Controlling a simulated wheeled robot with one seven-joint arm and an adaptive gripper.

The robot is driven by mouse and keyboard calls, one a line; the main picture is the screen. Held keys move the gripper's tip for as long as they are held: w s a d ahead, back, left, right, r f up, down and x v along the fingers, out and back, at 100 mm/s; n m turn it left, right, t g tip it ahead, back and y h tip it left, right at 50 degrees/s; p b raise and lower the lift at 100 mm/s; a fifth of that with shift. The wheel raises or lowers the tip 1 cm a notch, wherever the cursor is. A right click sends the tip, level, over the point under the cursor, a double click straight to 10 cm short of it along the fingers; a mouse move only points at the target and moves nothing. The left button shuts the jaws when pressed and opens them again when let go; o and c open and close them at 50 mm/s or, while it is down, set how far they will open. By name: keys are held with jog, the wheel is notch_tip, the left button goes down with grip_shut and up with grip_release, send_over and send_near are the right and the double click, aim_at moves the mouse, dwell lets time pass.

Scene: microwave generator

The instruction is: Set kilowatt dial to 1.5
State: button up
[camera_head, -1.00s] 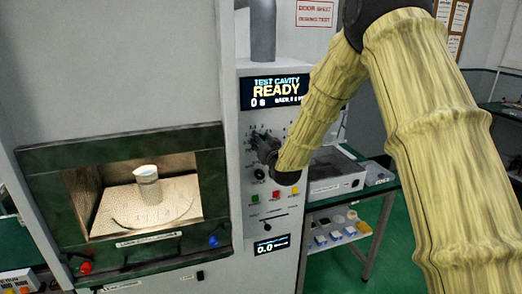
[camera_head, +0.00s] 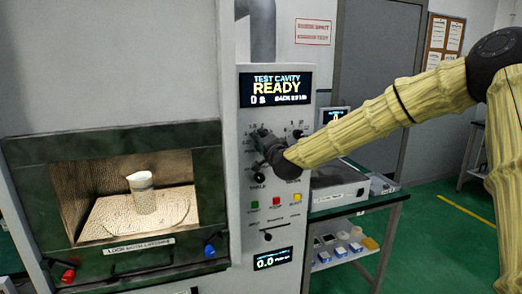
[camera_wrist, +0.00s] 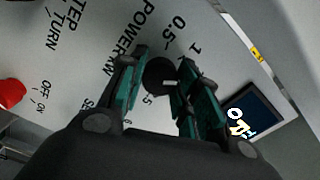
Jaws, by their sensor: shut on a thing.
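The kilowatt dial (camera_wrist: 159,75) is a dark round knob on the white panel, beside the lettering "POWER KW" in the wrist view. The marks "0.5" and "1" show around it; other marks are partly covered by my fingers. A short pale line shows on the dial, but I cannot read its setting surely. My gripper (camera_wrist: 156,84) has its green-padded fingers on both sides of the dial and is shut on it. In the head view my gripper (camera_head: 263,146) is at the upper part of the control panel (camera_head: 275,185) and hides the dial.
A side table (camera_head: 365,203) stands at right.

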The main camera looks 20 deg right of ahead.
jog(key=shift+d+f+m+b, duration=0.1)
jog(key=shift+m+b, duration=0.85)
jog(key=shift+m, duration=0.15)
jog(key=o, duration=1.1)
jog(key=shift+c, duration=0.2)
jog(key=s, duration=1.2)
jog(key=shift+d, duration=0.25)
